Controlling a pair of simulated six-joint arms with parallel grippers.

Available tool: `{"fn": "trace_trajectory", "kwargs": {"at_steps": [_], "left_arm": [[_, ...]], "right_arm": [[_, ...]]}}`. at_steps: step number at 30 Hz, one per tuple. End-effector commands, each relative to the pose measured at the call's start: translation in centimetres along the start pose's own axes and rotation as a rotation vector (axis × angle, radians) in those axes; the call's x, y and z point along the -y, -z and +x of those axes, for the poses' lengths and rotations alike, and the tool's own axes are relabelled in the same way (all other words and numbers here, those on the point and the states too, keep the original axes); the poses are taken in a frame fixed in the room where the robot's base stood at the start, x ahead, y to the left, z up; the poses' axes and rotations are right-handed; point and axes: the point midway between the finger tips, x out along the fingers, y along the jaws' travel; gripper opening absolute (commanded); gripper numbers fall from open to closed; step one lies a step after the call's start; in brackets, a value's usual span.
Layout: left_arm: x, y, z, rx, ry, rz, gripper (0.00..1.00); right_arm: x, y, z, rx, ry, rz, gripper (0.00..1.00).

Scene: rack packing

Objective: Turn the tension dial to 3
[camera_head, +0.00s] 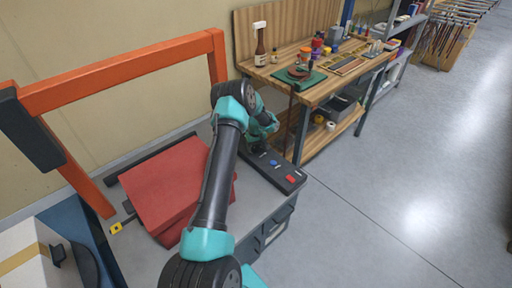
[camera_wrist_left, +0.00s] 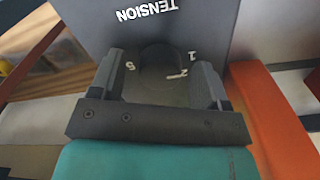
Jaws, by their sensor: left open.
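The dark tension dial (camera_wrist_left: 160,55) sits on a grey panel face (camera_wrist_left: 205,25) under the upside-down word TENSION in the left wrist view. Marks 1, 2 and a partly turned digit show around it. The dial's pointer cannot be made out. My left gripper (camera_wrist_left: 157,82) is open, with one finger on each side of the dial. Whether the fingers touch it cannot be told. In the head view my left gripper (camera_head: 258,147) is over the far end of the black control panel (camera_head: 299,185), and it hides the dial. My right gripper is not in view.
The panel carries a blue button (camera_head: 273,162) and a red button (camera_head: 291,179). A red block (camera_head: 165,188) lies left of my arm. An orange frame (camera_head: 120,72) rises behind it. A wooden workbench (camera_head: 318,90) with tools stands behind. Open floor lies to the right.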

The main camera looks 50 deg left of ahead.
Motion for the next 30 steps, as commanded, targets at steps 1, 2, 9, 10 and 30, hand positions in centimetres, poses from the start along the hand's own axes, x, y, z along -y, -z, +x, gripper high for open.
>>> {"fn": "trace_trajectory", "kwargs": {"at_steps": [1,2,9,10,30], "left_arm": [[0.0,0.0,-0.01,0.0,0.0,0.0,0.7],[0.0,0.0,-0.02,0.0,0.0,0.0,0.68],[0.01,0.0,-0.03,0.0,0.0,0.0,0.45],[0.01,0.0,-0.03,0.0,0.0,0.0,0.42],[0.01,0.0,-0.04,0.001,0.0,0.069,0.2]], "right_arm": [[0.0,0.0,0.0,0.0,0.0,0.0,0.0],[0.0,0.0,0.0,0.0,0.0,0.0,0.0],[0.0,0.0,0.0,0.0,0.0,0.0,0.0],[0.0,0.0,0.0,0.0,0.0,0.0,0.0],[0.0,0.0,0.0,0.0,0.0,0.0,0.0]]}}
